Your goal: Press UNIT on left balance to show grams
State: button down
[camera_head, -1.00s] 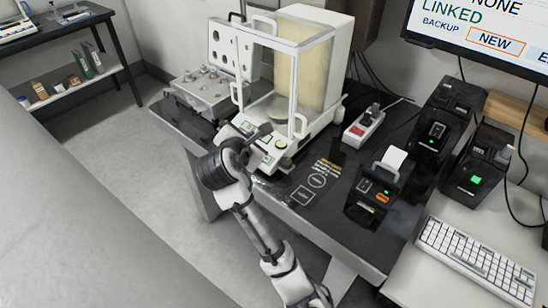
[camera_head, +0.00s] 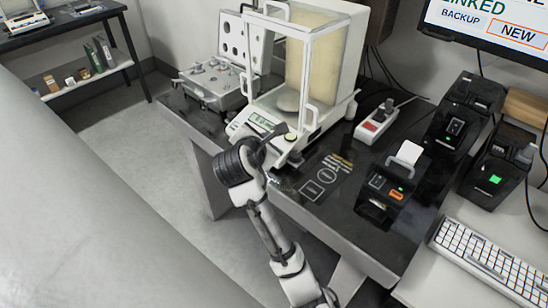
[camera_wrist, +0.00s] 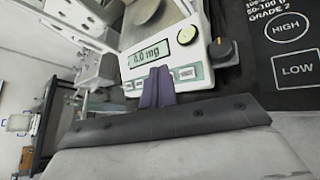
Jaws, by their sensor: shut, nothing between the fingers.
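A white balance (camera_head: 310,113) with a tall glass draft shield stands on the dark table. Its lit display (camera_wrist: 150,53) reads 0.0 mg in the wrist view; it also shows small in the head view (camera_head: 262,122). A row of keys lies below the display, with a green-marked key (camera_wrist: 187,73) at its right; the key labels are too small to read. My gripper (camera_wrist: 158,86) is shut and empty, its purple fingers over the key row just below the display. They hide part of the row, and I cannot tell whether they touch it. In the head view my gripper (camera_head: 279,130) is at the balance's front.
A round black knob (camera_wrist: 222,50) is right of the panel. A grey open case (camera_head: 212,85) stands left of the balance. A red-switched power strip (camera_head: 376,124) and a label printer (camera_head: 385,195) are to the right. Another instrument (camera_head: 22,18) sits on the far-left table.

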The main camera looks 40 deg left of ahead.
jog(key=shift+w+f+b, duration=0.25)
jog(key=shift+f+b, duration=0.05)
jog(key=shift+f, duration=0.35)
jog(key=shift+w+f+b, duration=0.25)
jog(key=shift+f+b, duration=0.1)
jog(key=shift+f, duration=0.25)
jog(key=shift+w+f+b, duration=0.25)
jog(key=shift+f+b, duration=0.05)
jog(key=shift+f, duration=0.35)
jog(key=shift+f, duration=0.1)
dwell(0.4)
jog(key=shift+w+f, duration=0.1)
jog(key=shift+f, duration=0.2)
jog(key=shift+w+f+b, duration=0.15)
jog(key=shift+f+b, duration=0.15)
jog(key=shift+f, duration=0.05)
dwell(0.6)
jog(key=shift+r, duration=0.1)
jog(key=shift+s+r+p, duration=0.3)
jog(key=shift+r+p, duration=0.35)
jog(key=shift+p, duration=0.2)
jog(key=r+p, duration=0.1)
jog(key=s+r+p, duration=0.1)
jog(key=r+p, duration=0.2)
jog(key=shift+s+r, duration=0.3)
jog(key=shift+s, duration=0.1)
